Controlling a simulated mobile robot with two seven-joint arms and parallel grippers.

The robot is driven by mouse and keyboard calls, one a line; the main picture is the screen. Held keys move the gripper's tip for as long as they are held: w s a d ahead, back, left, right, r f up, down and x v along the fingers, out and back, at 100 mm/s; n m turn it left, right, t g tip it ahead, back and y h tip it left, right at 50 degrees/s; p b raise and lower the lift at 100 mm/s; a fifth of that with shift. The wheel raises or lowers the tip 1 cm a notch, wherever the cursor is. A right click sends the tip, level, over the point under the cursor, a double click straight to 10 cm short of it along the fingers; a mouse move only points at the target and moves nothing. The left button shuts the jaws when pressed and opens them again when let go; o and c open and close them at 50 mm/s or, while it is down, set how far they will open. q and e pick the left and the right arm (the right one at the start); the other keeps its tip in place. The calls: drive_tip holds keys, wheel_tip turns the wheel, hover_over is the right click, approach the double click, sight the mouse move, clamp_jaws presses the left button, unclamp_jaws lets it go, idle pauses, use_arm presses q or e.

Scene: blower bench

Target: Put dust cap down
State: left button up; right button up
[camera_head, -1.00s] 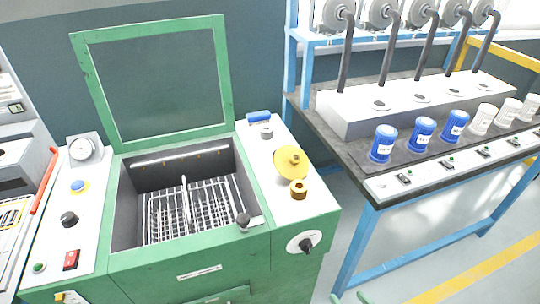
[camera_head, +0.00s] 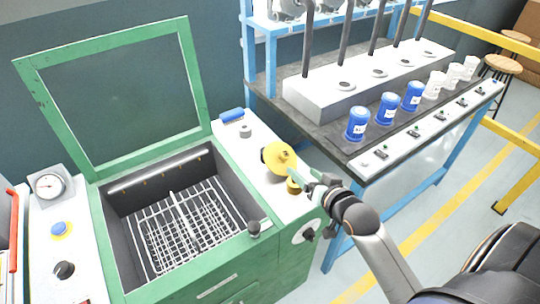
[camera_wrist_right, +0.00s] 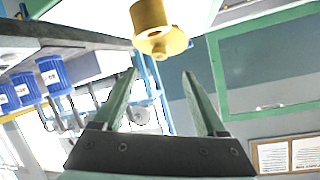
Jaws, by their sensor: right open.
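A yellow round piece (camera_head: 280,157), which looks like the dust cap, is on the white right-hand top of the green machine in the head view. A small brass-coloured ring piece (camera_head: 293,186) is just in front of it. My right gripper (camera_head: 312,183) is beside the brass piece, on its right; contact cannot be told. In the right wrist view, the right gripper (camera_wrist_right: 166,90) has its two green fingers apart with nothing between them. A yellow cylindrical piece with a flange (camera_wrist_right: 152,20) shows beyond the fingertips. My left gripper is not in view.
The green machine's lid (camera_head: 118,95) stands open over a wire basket (camera_head: 180,225). A black knob (camera_head: 254,228) and a blue piece (camera_head: 232,115) are on its top. Several blue and white cups, such as a blue one (camera_head: 357,124), stand on the bench to the right.

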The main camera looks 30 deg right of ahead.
sight(287, 158)
drive_tip(key=x, duration=1.1)
drive_tip(key=shift+w+d+f, duration=0.1)
drive_tip(key=shift+w, duration=0.15)
clamp_jaws()
idle(0.3)
